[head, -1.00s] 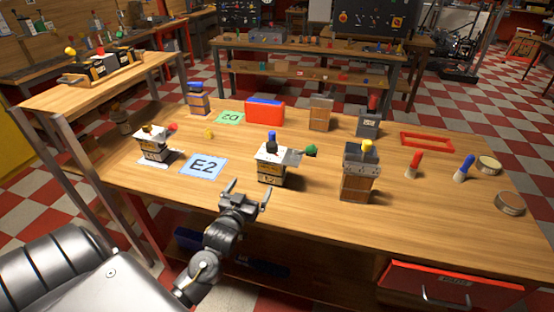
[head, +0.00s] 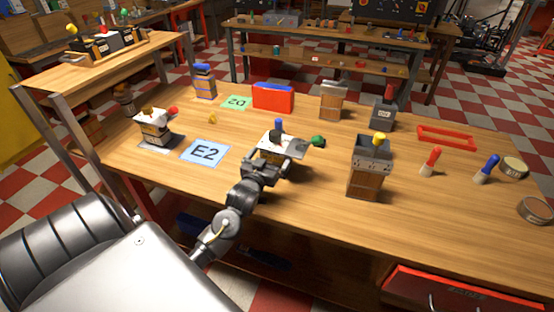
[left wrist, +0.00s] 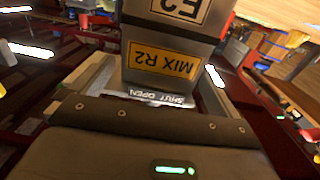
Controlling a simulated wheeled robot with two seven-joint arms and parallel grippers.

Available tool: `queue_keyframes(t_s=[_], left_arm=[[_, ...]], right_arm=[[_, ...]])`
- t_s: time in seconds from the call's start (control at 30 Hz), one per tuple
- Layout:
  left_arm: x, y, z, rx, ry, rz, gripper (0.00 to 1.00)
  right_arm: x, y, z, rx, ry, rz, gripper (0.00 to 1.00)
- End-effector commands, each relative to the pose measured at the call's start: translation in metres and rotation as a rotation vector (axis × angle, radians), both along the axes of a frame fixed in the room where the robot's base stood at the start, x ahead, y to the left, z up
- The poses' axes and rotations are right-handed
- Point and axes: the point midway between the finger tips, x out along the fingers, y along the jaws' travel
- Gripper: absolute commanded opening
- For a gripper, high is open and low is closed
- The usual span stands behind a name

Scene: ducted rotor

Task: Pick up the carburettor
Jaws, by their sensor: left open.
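A boxy unit with a pale top plate, a blue-topped black knob and a green knob on its right side, which I take to be the carburettor (head: 292,144), stands upright on the table. My left gripper (head: 266,167) is at its near side, open, and hides much of its lower front. In the left wrist view the carburettor (left wrist: 165,60) is close up, with yellow "MIX R2" and "E2" labels. It stands between the bright-tipped fingers; I cannot tell whether they touch it. My right gripper is not in view.
A similar unit with a red knob (head: 153,127) stands at the left. A blue "E2" card (head: 205,152) lies between the units. A yellow-knobbed box (head: 367,175) stands close on the right. A red box (head: 273,97) and a red frame (head: 446,137) are farther back.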

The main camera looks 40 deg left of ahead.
Motion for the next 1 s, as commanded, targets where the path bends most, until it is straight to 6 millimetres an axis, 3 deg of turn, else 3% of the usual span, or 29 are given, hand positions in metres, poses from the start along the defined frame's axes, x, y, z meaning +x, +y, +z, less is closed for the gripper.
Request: queue_keyframes(t_s=[0.17,0.43,0.6,0.8,1.0], left_arm=[[0.006,0.001,-0.003,0.001,0.000,-0.002,1.00],[0.040,0.012,-0.008,0.002,-0.002,-0.003,1.00],[0.051,0.015,-0.005,0.001,0.001,-0.003,1.00],[0.051,0.015,-0.004,0.000,0.002,-0.003,1.00],[0.050,0.015,-0.005,0.000,0.002,-0.003,0.74]], right_arm=[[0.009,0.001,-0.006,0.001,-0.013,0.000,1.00],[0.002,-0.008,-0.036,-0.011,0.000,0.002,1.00],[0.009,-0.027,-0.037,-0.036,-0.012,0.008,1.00],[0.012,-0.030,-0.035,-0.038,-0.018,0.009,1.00],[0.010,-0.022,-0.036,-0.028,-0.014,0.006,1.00]])
